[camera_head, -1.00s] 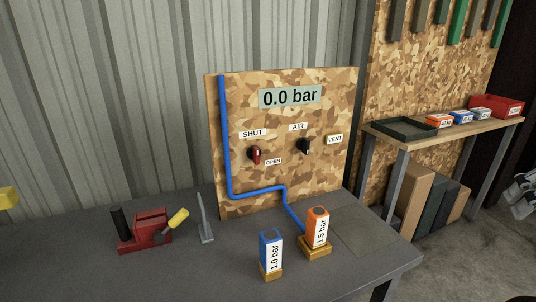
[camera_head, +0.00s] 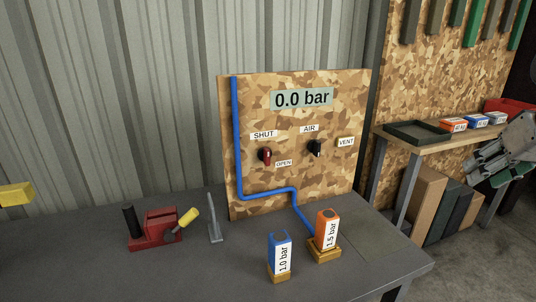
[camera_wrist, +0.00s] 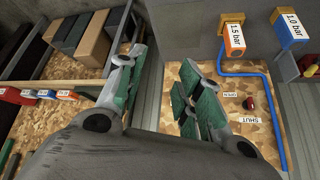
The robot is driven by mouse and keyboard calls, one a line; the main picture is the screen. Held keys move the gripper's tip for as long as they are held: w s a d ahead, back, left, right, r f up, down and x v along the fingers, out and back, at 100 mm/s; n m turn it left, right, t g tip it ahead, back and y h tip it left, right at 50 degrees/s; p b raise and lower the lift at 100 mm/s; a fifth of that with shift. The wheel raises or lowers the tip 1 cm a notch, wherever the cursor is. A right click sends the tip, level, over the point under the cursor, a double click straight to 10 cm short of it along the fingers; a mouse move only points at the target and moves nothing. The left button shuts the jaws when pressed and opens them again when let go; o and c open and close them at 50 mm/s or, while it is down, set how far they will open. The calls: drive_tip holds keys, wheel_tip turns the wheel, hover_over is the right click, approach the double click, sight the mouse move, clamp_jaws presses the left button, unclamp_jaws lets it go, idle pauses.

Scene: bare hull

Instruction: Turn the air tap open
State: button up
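A camouflage-patterned board (camera_head: 345,95) stands on the grey bench, with a display (camera_head: 302,98) reading 0.0 bar. A red tap handle (camera_head: 266,156) sits between the labels SHUT, above it, and OPEN, at its lower right; the handle looks roughly upright. It also shows in the wrist view (camera_wrist: 248,103). A black knob (camera_head: 315,148) sits between the labels AIR and VENT. My gripper (camera_head: 490,160) is at the right edge of the head view, well apart from the board. In the wrist view my gripper (camera_wrist: 163,85) has its green-padded fingers spread, with nothing between them.
A blue pipe (camera_head: 238,140) runs down the board towards an orange 1.5 bar block (camera_head: 327,225). A blue 1.0 bar block (camera_head: 278,252) stands nearby. A red tool (camera_head: 152,230) and a grey upright piece (camera_head: 214,220) are left. A side shelf (camera_head: 392,135) holds a tray and boxes.

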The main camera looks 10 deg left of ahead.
drive_tip(key=w+a+f+n+t+y, duration=0.2)
drive_tip(key=w+a, duration=0.9)
drive_tip(key=a, duration=0.1)
drive_tip(key=n+t+y, duration=0.2)
drive_tip(key=t+y, duration=0.2)
approach(268, 151)
drive_tip(key=w+d, duration=0.6)
drive_tip(key=d, duration=0.3)
drive_tip(key=s+a+f+n+t+y, duration=0.1)
drive_tip(key=s+a+f+t+y, duration=0.2)
drive_tip(key=a, duration=0.7)
drive_tip(key=shift+h, duration=0.4)
drive_tip(key=x, duration=0.6)
drive_tip(key=shift+a+f, duration=0.15)
drive_tip(key=shift+a, duration=0.2)
clamp_jaws()
